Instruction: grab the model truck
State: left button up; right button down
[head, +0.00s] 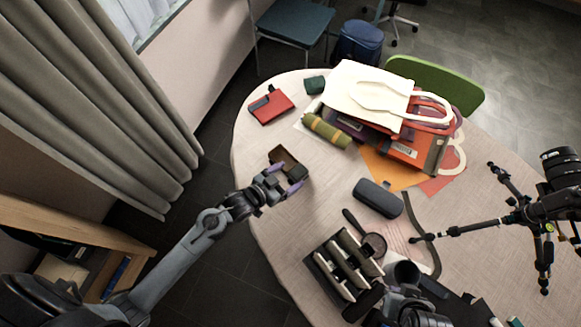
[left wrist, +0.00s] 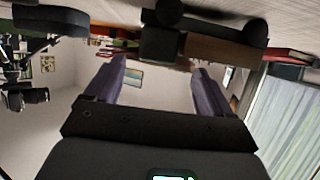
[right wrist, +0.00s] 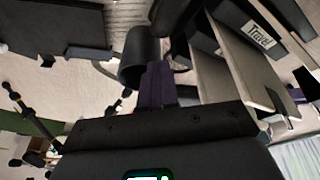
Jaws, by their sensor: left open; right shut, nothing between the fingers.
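The model truck (head: 289,160), with a brown bed and a dark cab, stands on the left part of the round table. The left wrist view, which looks upside down, shows its dark cab and wheels (left wrist: 162,42) and its brown bed (left wrist: 225,51). My left gripper (head: 285,179) is open, its purple fingers spread at the near side of the truck. In the left wrist view the fingers (left wrist: 155,70) point at the truck with a gap between them. My right gripper (right wrist: 156,78) is shut and empty beside a dark cup (right wrist: 138,58).
A file organizer (head: 341,264), magnifying glass (head: 372,245), dark case (head: 378,198) and tripod (head: 500,215) stand to the right. A red book (head: 270,107), green roll (head: 327,130) and cream bag (head: 367,95) lie beyond the truck. Bare table surrounds the truck.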

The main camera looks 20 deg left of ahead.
aim_at(297, 171)
pick_arm(q)
jog(key=x, duration=0.3)
jog(key=shift+w+d, duration=0.15)
jog(key=shift+c, duration=0.5)
jog(key=c, duration=1.2)
